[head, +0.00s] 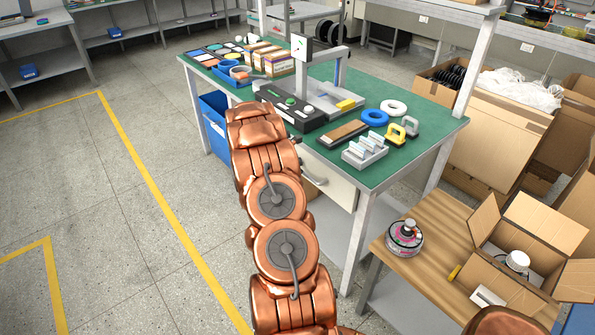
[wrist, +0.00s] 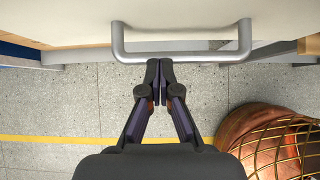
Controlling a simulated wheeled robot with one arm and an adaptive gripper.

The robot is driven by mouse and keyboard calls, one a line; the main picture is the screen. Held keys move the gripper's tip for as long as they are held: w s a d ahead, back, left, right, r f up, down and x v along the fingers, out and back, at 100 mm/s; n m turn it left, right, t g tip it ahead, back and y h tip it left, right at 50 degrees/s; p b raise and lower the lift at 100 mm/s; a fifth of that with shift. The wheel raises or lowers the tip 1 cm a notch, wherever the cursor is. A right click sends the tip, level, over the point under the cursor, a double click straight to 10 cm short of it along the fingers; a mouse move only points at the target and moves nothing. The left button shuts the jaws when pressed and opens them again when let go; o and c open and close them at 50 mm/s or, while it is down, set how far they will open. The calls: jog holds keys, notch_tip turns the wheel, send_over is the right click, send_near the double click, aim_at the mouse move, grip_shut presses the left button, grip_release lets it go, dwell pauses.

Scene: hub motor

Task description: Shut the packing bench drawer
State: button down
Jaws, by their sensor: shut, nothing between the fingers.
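The packing bench drawer has a pale front (head: 337,187) under the green bench top, partly hidden by my arm in the head view. Its grey bar handle (head: 314,179) sticks out beside my arm. In the wrist view the drawer front (wrist: 200,28) spans the top and the handle (wrist: 185,55) crosses below it. My gripper (wrist: 160,65) is shut and empty, its fingertips at the handle's bar, left of its middle. I cannot tell whether they touch it. The head view does not show my fingers, and how far the drawer stands out is unclear.
The green packing bench (head: 420,140) carries a scale, boxes, tape rolls and small parts. A blue bin (head: 214,125) stands under its left end. A wooden table (head: 420,262) with a motor and an open carton (head: 530,238) is at right. Floor at left is clear.

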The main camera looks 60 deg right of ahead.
jog(key=a+f+b+v, duration=0.1)
jog(key=b+v, duration=0.1)
jog(key=v, duration=1.1)
jog(key=shift+w+a+f, duration=0.25)
jog(key=shift+w+a, duration=0.05)
jog(key=shift+w, duration=0.1)
jog(key=s+a+r+m+y+p, duration=0.1)
jog(key=s+a+r+m, duration=0.1)
jog(key=a+r, duration=0.45)
jog(key=s+a+r+m+y+p, duration=0.1)
jog(key=a+r+m, duration=0.2)
jog(key=a, duration=0.7)
jog(key=s+a+r+m+y, duration=0.15)
jog(key=a+r, duration=0.25)
jog(key=a, duration=0.4)
jog(key=s+a+r+m+y+p, duration=0.1)
jog(key=s+a+r+m+y, duration=0.1)
jog(key=s+a, duration=0.8)
jog(key=s+a+r+m+y+p, duration=0.2)
jog(key=s+a+m, duration=0.3)
jog(key=s+a, duration=0.5)
jog(key=a+r, duration=0.1)
jog(key=a, duration=0.5)
jog(key=shift+r+t, duration=0.15)
jog(key=shift+t, duration=0.25)
